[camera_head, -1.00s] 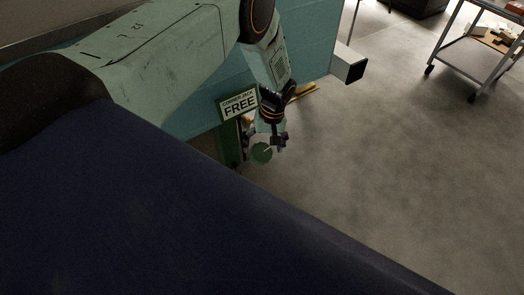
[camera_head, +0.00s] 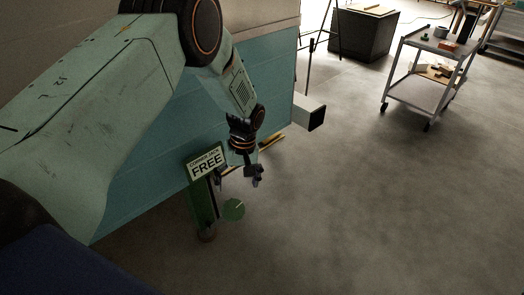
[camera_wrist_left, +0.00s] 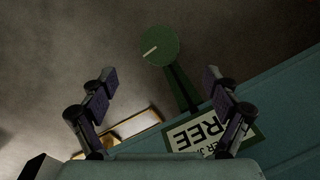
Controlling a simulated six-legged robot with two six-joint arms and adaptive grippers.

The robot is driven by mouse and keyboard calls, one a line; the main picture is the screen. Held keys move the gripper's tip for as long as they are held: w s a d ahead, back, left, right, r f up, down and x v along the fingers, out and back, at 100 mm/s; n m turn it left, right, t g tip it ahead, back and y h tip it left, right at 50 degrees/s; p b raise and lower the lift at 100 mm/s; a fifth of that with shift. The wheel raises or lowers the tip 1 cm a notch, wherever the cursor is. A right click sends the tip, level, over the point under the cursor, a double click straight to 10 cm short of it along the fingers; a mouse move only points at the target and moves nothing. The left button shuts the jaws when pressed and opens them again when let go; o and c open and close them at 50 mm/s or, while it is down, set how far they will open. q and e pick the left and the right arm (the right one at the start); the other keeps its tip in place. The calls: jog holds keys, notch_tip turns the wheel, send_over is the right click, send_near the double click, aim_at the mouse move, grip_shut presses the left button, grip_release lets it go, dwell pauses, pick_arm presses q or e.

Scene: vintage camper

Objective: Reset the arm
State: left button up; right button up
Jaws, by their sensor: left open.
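My left arm comes in from the left in the head view, and its gripper (camera_head: 252,176) hangs beside a green stand. The stand carries a sign (camera_head: 207,161) reading "FREE" and has a round green disc (camera_head: 233,210) near its lower part. In the left wrist view, my left gripper (camera_wrist_left: 160,92) has its two fingers wide apart with nothing between them. The disc (camera_wrist_left: 160,46) shows beyond the fingertips there, and the sign (camera_wrist_left: 205,134) is partly behind the right finger. My right gripper is not seen.
The teal camper wall (camera_head: 267,85) runs behind the arm, with a square beam end (camera_head: 316,118) sticking out. A wheeled cart (camera_head: 418,92) and a dark box (camera_head: 361,34) stand farther back. The concrete floor to the right is clear.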

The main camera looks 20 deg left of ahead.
aim_at(234, 209)
pick_arm(q)
jog(key=f, duration=0.4)
jog(key=s+f, duration=0.1)
jog(key=f, duration=0.2)
jog(key=a+f, duration=0.1)
jog(key=f, duration=0.3)
jog(key=shift+s+f, duration=0.35)
jog(key=shift+s, duration=0.05)
